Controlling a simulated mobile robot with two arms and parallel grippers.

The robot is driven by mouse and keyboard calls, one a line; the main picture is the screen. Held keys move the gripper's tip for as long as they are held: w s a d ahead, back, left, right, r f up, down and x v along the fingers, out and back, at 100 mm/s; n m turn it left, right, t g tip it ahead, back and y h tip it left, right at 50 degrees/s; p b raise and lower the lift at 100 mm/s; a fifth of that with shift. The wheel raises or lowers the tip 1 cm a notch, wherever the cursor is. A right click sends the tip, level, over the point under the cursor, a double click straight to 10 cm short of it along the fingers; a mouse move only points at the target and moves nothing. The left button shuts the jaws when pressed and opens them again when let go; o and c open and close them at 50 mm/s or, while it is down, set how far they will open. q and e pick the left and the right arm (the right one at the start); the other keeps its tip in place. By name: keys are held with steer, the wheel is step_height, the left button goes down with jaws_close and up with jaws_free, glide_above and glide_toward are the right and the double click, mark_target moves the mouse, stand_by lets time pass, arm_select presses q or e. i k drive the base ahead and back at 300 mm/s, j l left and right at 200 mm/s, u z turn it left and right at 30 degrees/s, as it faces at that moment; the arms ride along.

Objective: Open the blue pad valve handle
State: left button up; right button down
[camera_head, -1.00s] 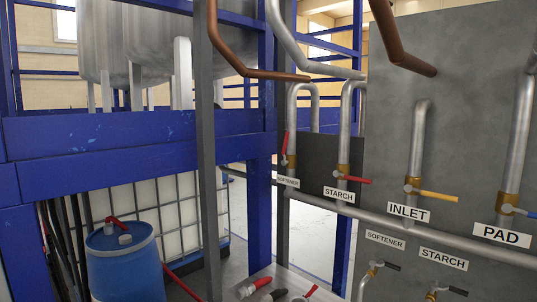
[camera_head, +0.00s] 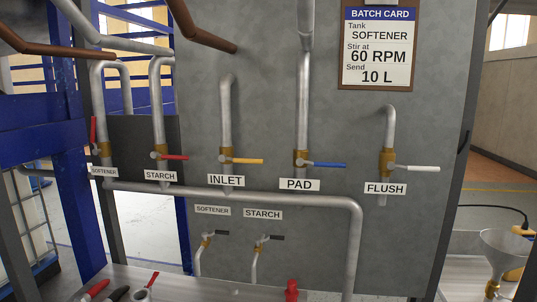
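The blue pad valve handle (camera_head: 328,165) points to the right, level, from a brass valve body (camera_head: 301,160) on a vertical grey pipe (camera_head: 303,100). The label PAD (camera_head: 299,184) sits just below it. The handle lies across its pipe. Neither of my grippers is in view.
The red SOFTENER handle (camera_head: 93,130) is upright. A horizontal pipe (camera_head: 270,200) runs below. A metal funnel (camera_head: 503,246) stands at right.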

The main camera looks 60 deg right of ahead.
mark_target(300, 162)
steer(key=z, duration=2.2)
